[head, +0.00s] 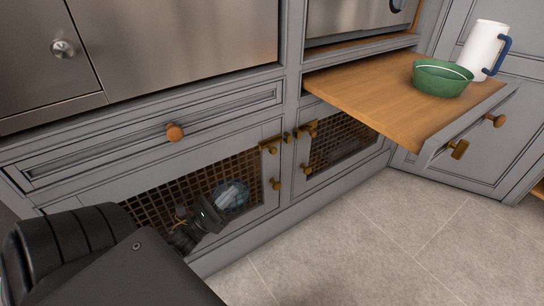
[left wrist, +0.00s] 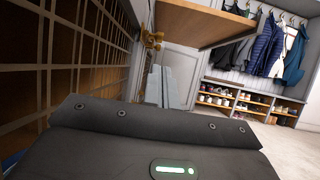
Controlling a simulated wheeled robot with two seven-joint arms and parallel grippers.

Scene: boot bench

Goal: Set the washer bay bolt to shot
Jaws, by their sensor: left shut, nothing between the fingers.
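A brass bolt fitting (head: 270,146) sits at the top right corner of the left mesh door (head: 75,195). A similar brass fitting (head: 307,130) sits on the right mesh door (head: 340,145). I cannot tell whether either bolt is shot or drawn. Brass hardware also shows in the left wrist view (left wrist: 152,40), beyond the mesh. My left gripper (head: 217,210) is shut and empty, in front of the left door's mesh, below and left of the brass fittings and apart from them. My right gripper is not in view.
A wooden pull-out board (head: 400,105) juts out at the right, carrying a green bowl (head: 441,78) and a white jug (head: 482,50). A drawer with a copper-coloured knob (head: 174,131) is above the left door. The tiled floor (head: 350,235) is clear.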

